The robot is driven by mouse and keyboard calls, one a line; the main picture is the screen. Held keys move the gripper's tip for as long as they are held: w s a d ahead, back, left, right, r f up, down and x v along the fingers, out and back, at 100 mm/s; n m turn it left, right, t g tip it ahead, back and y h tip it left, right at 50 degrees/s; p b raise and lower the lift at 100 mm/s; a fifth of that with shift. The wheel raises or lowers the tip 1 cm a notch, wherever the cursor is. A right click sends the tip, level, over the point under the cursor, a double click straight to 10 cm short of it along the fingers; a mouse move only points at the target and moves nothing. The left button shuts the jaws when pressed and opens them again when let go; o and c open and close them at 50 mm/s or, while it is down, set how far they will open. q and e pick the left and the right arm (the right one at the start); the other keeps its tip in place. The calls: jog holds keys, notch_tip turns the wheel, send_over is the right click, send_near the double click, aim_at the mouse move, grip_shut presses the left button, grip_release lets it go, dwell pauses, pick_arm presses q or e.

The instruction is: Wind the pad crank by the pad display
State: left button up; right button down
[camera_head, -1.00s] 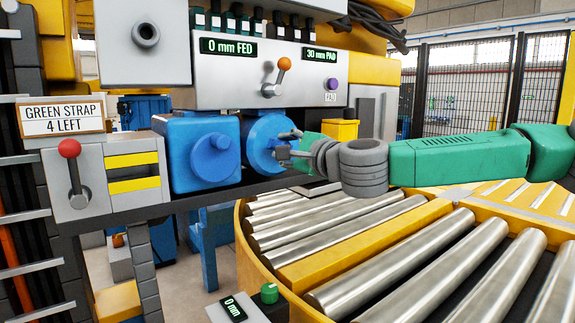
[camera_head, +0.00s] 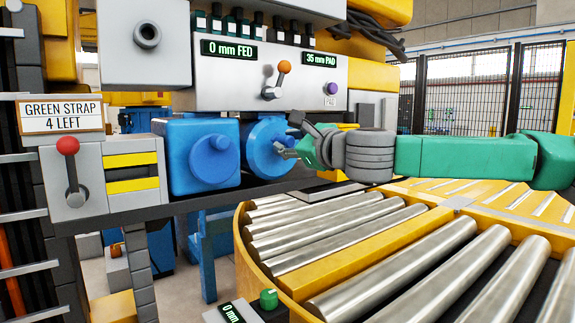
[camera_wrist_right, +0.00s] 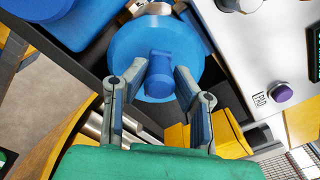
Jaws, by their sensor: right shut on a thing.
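The pad crank is a round blue disc (camera_head: 259,160) with a stubby blue handle on its face, on the front of the machine. In the right wrist view the disc (camera_wrist_right: 128,42) fills the top middle and the handle (camera_wrist_right: 158,75) sits between my fingers. My right gripper (camera_head: 287,147) reaches in from the right and is shut on that handle; its fingers (camera_wrist_right: 158,88) flank it in the wrist view. The pad display (camera_head: 320,59) reads 35 mm PAD. My left gripper is not in view.
A feed display (camera_head: 228,48) reads 0 mm FED. An orange-knobbed lever (camera_head: 279,78) and a purple button (camera_head: 331,88) sit above the crank. A blue housing (camera_head: 190,160) is close left of it. A roller conveyor (camera_head: 400,245) lies below my right arm.

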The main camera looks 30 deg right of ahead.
jog(key=shift+r, duration=0.15)
jog(key=m+b, duration=0.1)
jog(key=d+m+b, duration=0.1)
jog(key=shift+m, duration=0.4)
jog(key=shift+d+r+m+b, duration=0.2)
jog(key=shift+m+b, duration=0.25)
jog(key=shift+m, duration=0.35)
jog(key=shift+r, duration=0.15)
jog(key=m+b, duration=0.1)
jog(key=d+m+b, duration=0.1)
jog(key=m, duration=0.1)
jog(key=m+b, duration=0.1)
jog(key=m, duration=0.1)
jog(key=shift+w+d+b, duration=0.15)
jog(key=shift+d+b, duration=0.1)
jog(key=shift+b, duration=0.05)
